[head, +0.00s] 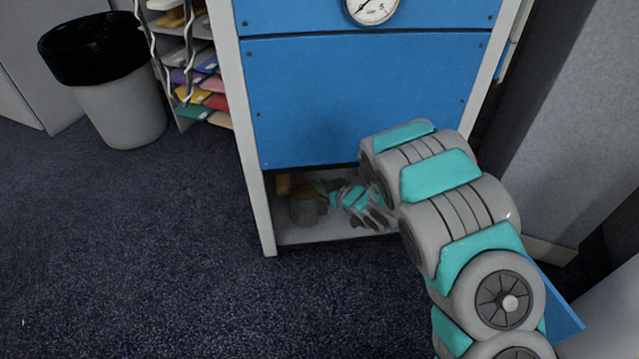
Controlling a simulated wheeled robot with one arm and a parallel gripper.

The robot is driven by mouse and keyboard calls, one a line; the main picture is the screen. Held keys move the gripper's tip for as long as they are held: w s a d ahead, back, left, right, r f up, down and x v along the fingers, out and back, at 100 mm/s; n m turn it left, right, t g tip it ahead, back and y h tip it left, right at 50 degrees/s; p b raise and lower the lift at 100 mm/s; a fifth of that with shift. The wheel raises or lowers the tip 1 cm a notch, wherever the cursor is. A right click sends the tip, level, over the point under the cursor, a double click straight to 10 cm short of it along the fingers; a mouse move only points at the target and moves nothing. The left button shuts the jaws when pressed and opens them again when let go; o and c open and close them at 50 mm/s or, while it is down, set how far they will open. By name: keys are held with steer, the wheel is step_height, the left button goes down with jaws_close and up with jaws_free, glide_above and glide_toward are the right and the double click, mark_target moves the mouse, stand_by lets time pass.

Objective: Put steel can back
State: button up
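A grey-brown can (304,208), likely the steel can, stands upright on the pale floor of the low open bay under the blue cabinet front. My arm reaches into this bay from the right. My gripper (326,192) is small and dark in the shadow just right of the can. I cannot tell whether its fingers touch the can or are apart from it, nor whether they are open or shut.
The blue cabinet panel (350,100) hangs low over the bay, and a white post (256,200) bounds its left side. A small yellowish block (283,184) is behind the can. A shelf of coloured folders (205,90) and a bin (120,105) stand left. The carpet in front is clear.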

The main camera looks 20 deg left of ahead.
steer(key=p+v, duration=0.1)
steer(key=v, duration=0.9)
steer(key=shift+d, duration=0.2)
steer(key=shift+s+r, duration=0.1)
steer(key=shift+s, duration=0.05)
